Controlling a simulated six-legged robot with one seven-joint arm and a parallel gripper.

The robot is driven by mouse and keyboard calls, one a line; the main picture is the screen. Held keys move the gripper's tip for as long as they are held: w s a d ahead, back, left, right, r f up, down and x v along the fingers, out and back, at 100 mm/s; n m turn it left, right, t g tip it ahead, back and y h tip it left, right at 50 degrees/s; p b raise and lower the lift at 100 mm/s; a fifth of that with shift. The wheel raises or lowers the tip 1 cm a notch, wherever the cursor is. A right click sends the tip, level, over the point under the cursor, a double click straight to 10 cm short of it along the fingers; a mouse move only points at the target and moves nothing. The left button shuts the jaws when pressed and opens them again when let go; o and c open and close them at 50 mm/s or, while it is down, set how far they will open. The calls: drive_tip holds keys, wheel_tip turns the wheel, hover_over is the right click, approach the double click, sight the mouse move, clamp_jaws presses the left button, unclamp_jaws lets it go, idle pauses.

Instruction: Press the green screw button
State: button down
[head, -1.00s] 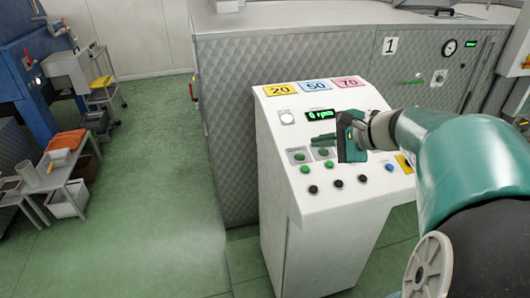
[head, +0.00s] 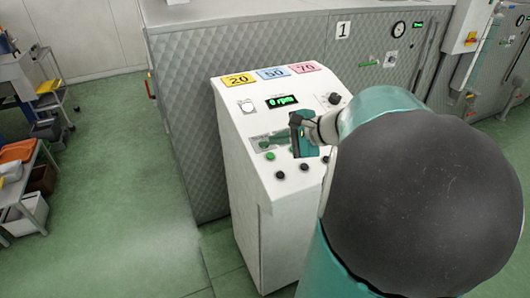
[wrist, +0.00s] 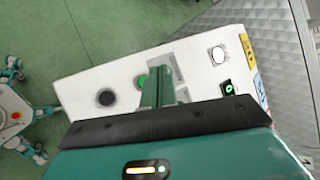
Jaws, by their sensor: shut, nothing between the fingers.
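The white sloping console (head: 240,128) carries the buttons. A green button (head: 270,155) shows near its left edge in the head view; I cannot read its label. In the wrist view a green button (wrist: 140,82) is partly hidden right beside my fingers. My gripper (head: 265,142) is shut and empty, its fingers over the grey label plate above the green button. In the wrist view my gripper (wrist: 160,72) covers part of that plate. Contact cannot be told. Other buttons to the right are hidden behind my arm.
Black buttons (head: 278,174) sit in a row below the green one. A white round button (head: 246,105), a display reading 0 rpm (head: 282,101) and a black knob (head: 335,98) are higher up. A grey quilted metal machine (head: 190,120) stands behind.

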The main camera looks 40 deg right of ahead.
drive_tip(key=shift+w+d+f, duration=0.1)
drive_tip(key=shift+w+f, duration=0.1)
drive_tip(key=shift+f, duration=0.65)
drive_tip(key=shift+w+d+f, duration=0.1)
drive_tip(key=shift+w+f, duration=0.1)
drive_tip(key=shift+f, duration=0.65)
idle(0.7)
drive_tip(key=shift+w+f, duration=0.1)
drive_tip(key=shift+f, duration=0.3)
drive_tip(key=shift+w+f, duration=0.1)
drive_tip(key=shift+f, duration=0.25)
idle(0.5)
drive_tip(key=shift+r, duration=0.8)
drive_tip(key=shift+s, duration=0.2)
drive_tip(key=r, duration=0.1)
drive_tip(key=s+r, duration=0.1)
drive_tip(key=r, duration=0.2)
drive_tip(key=shift+s+a+r, duration=0.15)
drive_tip(key=shift+a+r, duration=0.1)
drive_tip(key=shift+r, duration=0.15)
